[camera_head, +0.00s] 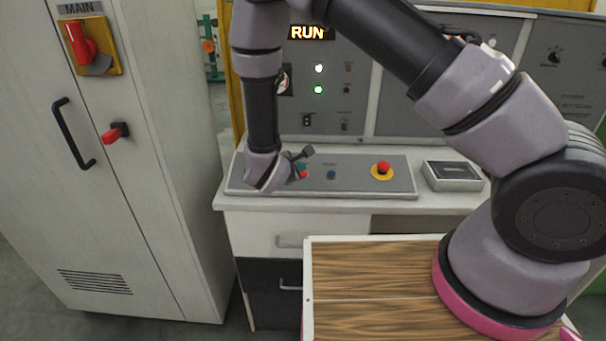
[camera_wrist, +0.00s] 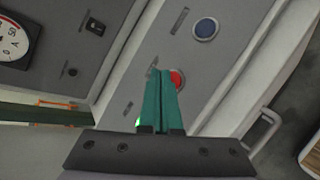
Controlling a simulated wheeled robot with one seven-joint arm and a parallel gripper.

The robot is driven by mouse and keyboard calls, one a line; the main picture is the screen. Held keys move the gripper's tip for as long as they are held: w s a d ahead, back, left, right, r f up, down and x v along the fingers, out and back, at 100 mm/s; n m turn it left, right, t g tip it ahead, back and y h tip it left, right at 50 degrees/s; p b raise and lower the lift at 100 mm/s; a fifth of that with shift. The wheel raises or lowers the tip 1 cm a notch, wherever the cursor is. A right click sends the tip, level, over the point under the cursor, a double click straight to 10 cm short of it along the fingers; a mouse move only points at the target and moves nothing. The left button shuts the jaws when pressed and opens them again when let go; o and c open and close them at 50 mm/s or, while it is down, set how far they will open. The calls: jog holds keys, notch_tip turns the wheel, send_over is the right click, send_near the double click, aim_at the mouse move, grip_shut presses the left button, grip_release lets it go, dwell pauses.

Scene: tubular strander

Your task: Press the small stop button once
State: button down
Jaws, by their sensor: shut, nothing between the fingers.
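The small red stop button (camera_head: 303,175) is on the sloped grey control panel (camera_head: 350,183). In the wrist view the red button (camera_wrist: 178,78) shows just right of my fingertips and is partly hidden by them. My gripper (camera_head: 300,165) is over the panel's left part; its two teal fingers (camera_wrist: 160,74) are shut together with nothing between them. The fingertips are close to the red button; I cannot tell whether they touch it. A green glow (camera_wrist: 138,121) shows beside the fingers, mostly hidden.
A blue button (camera_head: 331,174) sits right of the red one, also in the wrist view (camera_wrist: 205,28). Farther right is a red mushroom button (camera_head: 382,168) on a yellow base. The display (camera_head: 312,32) reads RUN; a green lamp (camera_head: 318,90) is lit. A cabinet (camera_head: 150,170) stands left.

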jog(key=shift+f, duration=0.1)
jog(key=shift+w+f, duration=0.1)
jog(key=shift+f, duration=0.2)
jog(key=shift+w+f, duration=0.1)
jog(key=shift+f, duration=0.3)
dwell(0.6)
jog(key=shift+r, duration=0.1)
jog(key=shift+s+r, duration=0.25)
jog(key=shift+r, duration=0.45)
jog(key=shift+s+r, duration=0.2)
jog(key=shift+r, duration=0.6)
jog(key=shift+s+r, duration=0.25)
jog(key=shift+r, duration=0.55)
jog(key=shift+s+r, duration=0.2)
jog(key=shift+r, duration=0.6)
